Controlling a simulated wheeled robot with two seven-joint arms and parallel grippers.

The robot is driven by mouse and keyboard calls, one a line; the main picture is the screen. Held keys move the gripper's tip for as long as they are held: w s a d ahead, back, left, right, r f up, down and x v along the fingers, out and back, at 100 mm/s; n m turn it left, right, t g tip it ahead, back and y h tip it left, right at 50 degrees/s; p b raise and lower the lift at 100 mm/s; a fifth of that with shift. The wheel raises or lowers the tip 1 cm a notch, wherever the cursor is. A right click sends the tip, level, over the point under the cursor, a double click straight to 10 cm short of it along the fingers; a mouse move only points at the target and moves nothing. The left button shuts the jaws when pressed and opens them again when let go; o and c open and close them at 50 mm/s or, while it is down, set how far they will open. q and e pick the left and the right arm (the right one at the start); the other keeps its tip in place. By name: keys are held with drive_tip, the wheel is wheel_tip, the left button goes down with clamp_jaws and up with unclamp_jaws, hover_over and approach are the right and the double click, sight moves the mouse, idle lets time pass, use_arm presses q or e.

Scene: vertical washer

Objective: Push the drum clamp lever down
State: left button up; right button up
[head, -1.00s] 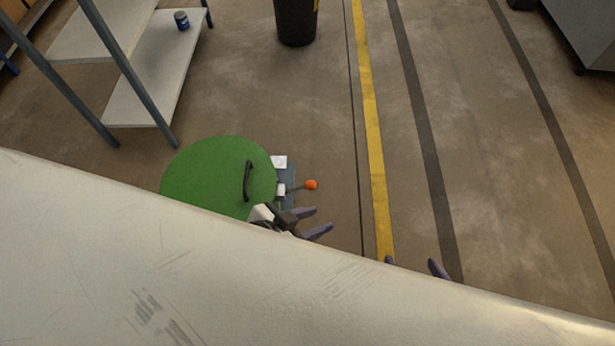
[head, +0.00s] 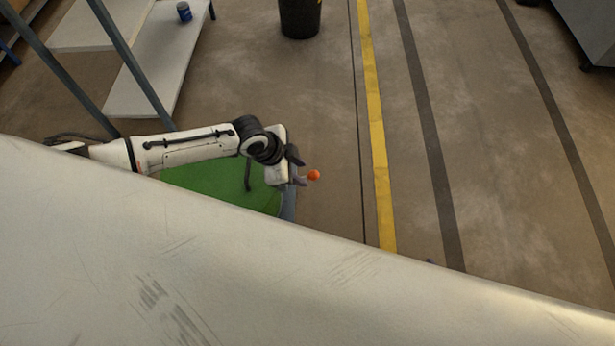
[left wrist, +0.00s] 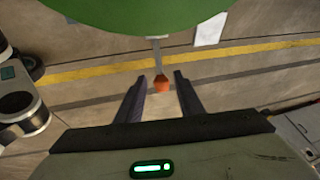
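The drum clamp lever ends in an orange knob (head: 314,175), just right of the green drum lid (head: 205,181). In the left wrist view the lever's thin grey rod (left wrist: 157,52) runs from the green drum edge (left wrist: 140,15) to the orange knob (left wrist: 162,82). My left gripper (head: 300,170) is open, its fingers pointing toward the knob. In the left wrist view, the knob appears between the open fingertips (left wrist: 156,76); contact cannot be told. Only a small purple tip of my right gripper (head: 430,261) shows; the rest is hidden.
The lid's dark handle (head: 248,175) stands close beside my left gripper. A grey shelf (head: 150,75) with a blue can (head: 184,12) is at the upper left. A dark bin (head: 299,18) stands at the back. Floor right of the knob is clear, crossed by a yellow line (head: 376,120).

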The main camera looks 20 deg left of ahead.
sight(307, 176)
use_arm(q)
drive_tip(key=b+x, duration=0.1)
drive_tip(key=x, duration=0.5)
drive_tip(key=shift+d, duration=0.1)
drive_tip(key=shift+r, duration=0.1)
clamp_jaws()
